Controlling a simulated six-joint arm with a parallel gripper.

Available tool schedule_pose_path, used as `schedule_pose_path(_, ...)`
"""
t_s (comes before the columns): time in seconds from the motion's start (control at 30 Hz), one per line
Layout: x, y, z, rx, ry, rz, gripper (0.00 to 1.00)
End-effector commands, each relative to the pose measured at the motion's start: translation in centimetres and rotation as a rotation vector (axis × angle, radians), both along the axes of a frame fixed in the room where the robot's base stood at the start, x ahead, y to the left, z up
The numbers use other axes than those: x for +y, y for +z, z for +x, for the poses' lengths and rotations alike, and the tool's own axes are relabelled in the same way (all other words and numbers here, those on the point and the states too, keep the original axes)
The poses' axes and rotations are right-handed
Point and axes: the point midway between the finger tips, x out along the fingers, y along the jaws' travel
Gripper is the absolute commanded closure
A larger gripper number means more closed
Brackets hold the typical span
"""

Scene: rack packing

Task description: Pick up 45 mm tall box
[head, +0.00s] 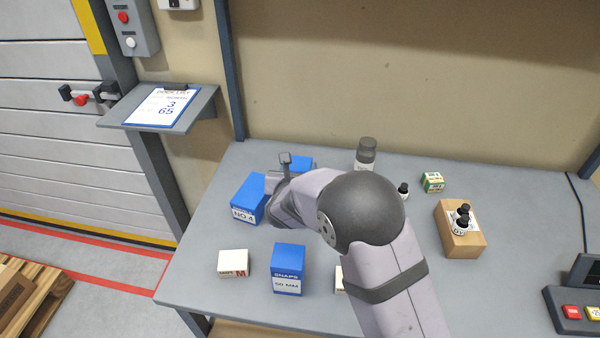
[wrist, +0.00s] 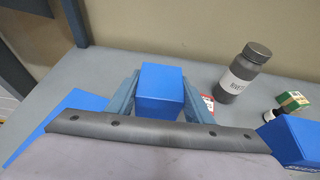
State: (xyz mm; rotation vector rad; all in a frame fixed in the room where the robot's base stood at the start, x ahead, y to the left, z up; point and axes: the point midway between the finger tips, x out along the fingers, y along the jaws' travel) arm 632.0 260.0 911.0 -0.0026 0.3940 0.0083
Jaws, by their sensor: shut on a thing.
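A blue box (wrist: 162,88) sits between the two fingers of my gripper (wrist: 160,93) in the wrist view, with a finger against each side. My gripper is shut on it. In the head view a piece of a blue box (head: 301,162) shows behind my wrist, and my arm hides the rest and the fingertips. No size label shows on the held box, so I cannot read its height. Another blue box, marked NO 4 (head: 248,200), stands just left of my wrist. A blue box marked SNAPS 50 MM (head: 288,270) stands nearer the front.
A small white box (head: 233,263) stands at the front left. A grey bottle (head: 366,155), a green-and-white box (head: 432,182) and a dark-capped small bottle (head: 403,190) stand beyond my arm. A brown box (head: 458,242) bearing small bottles is at right. The front-left table (head: 200,285) is clear.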

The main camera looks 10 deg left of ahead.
Motion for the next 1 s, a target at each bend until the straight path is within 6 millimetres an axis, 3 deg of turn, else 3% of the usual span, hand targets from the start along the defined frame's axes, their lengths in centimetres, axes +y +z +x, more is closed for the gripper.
schedule_pose_path(0.6, 0.0, 8.8, 0.1, -0.006, 0.000, 0.003, 0.89)
schedule_pose_path(1.0, 0.2, 10.1, 0.0, -0.004, 0.002, 0.002, 0.89)
